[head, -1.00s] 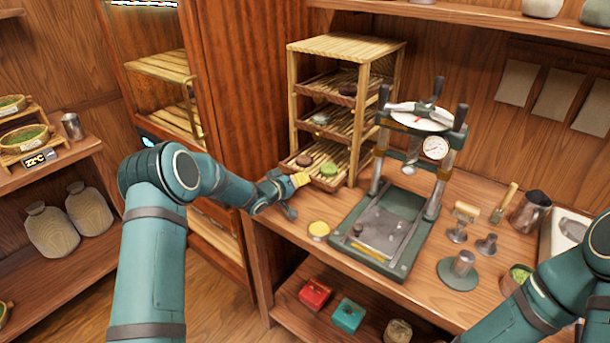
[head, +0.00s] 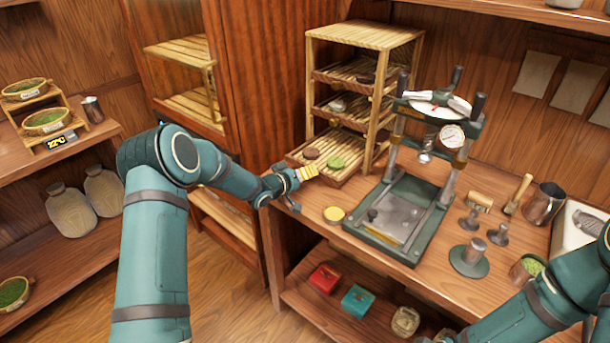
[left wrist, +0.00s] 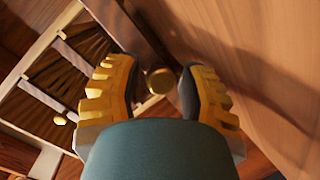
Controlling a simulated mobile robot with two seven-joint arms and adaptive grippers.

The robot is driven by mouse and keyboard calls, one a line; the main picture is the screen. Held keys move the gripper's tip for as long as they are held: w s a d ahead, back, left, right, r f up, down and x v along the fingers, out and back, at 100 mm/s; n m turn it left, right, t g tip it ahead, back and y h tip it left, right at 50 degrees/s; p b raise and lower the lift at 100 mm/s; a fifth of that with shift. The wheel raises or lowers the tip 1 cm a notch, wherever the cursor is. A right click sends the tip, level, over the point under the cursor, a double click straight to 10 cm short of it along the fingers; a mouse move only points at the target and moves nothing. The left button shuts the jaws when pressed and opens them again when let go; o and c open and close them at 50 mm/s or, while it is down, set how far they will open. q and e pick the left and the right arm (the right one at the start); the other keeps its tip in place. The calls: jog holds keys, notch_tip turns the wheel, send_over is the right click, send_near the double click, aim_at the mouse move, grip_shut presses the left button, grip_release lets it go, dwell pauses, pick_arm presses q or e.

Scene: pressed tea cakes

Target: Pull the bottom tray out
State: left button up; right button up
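The slatted wooden rack (head: 365,35) stands at the back of the counter. Its bottom tray (head: 334,183) sticks out at the front and bears a dark brown tea cake (head: 311,153) and a green tea cake (head: 336,163). My left gripper (head: 306,173) is at the tray's front edge. In the left wrist view, a round brass knob (left wrist: 160,82) sits between its two yellow-ridged fingers (left wrist: 160,90). The finger contact is hard to make out, but the tray moves with the gripper. My right gripper is out of view.
A yellow round tin (head: 334,214) stands on the counter just right of my left gripper. The tea press (head: 400,215) stands right of the rack. A tall wooden cabinet (head: 255,80) is on the left. The counter's left front edge lies below the gripper.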

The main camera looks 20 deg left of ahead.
aim_at(303, 217)
pick_arm(q)
jog(key=v, duration=1.2)
jog(key=s+d+f, duration=0.1)
jog(key=d+f, duration=0.1)
jog(key=s+d+f+g, duration=0.1)
jog(key=d+f, duration=0.1)
jog(key=s+d+f+g, duration=0.1)
jog(key=d+f, duration=0.1)
jog(key=f, duration=0.1)
jog(key=shift+s+d+f+y, duration=0.1)
jog(key=shift+s+d+y, duration=0.25)
jog(key=shift+y, duration=0.05)
jog(key=s+d+f+m+g, duration=0.1)
jog(key=s+d+f+g, duration=0.2)
jog(key=s, duration=0.5)
jog(key=s+d+f+m+g, duration=0.1)
jog(key=s+d+f+g, duration=0.2)
jog(key=s+d+f, duration=0.2)
jog(key=s+d+f+m+g+y, duration=0.1)
jog(key=s+d+f+g, duration=0.3)
jog(key=s, duration=0.8)
jog(key=shift+d+f, duration=0.35)
jog(key=shift+d, duration=0.15)
